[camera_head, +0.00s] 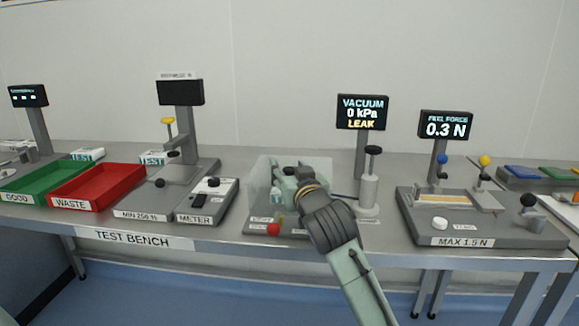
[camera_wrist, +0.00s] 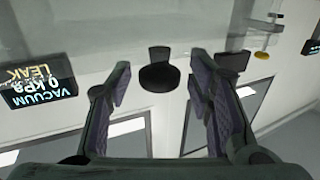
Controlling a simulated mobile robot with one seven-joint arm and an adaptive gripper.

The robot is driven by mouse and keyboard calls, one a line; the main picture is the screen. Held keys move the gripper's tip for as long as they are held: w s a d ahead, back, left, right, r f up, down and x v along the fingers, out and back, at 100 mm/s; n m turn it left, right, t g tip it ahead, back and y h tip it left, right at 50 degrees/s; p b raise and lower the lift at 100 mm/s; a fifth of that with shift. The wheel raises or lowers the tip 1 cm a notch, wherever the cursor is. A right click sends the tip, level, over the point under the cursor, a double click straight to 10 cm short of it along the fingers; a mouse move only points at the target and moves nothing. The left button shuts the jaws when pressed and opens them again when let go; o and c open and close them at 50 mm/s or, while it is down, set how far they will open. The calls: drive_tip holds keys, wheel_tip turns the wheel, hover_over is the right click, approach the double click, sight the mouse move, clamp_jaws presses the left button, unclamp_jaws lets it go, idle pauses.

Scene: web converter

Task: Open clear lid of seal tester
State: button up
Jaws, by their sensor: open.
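The seal tester (camera_head: 257,229) stands on the bench in the middle of the head view, with a red button (camera_head: 273,230) at its front. Its clear lid (camera_head: 261,182) shows as faint transparent walls behind and left of my gripper (camera_head: 290,173); how far it stands open I cannot tell. My gripper hides much of the tester. In the wrist view my gripper (camera_wrist: 160,82) is open, its fingers apart. A black knob on a short stem (camera_wrist: 158,76) appears between the fingertips; contact is not clear. The vacuum display (camera_head: 361,112) reads 0 kPa LEAK.
A pump-like post with a black knob (camera_head: 368,190) stands right of the tester. The peel force tester (camera_head: 480,226) is farther right. Bare bench lies between these stations.

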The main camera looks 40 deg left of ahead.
clamp_jaws()
idle(0.7)
idle(0.3)
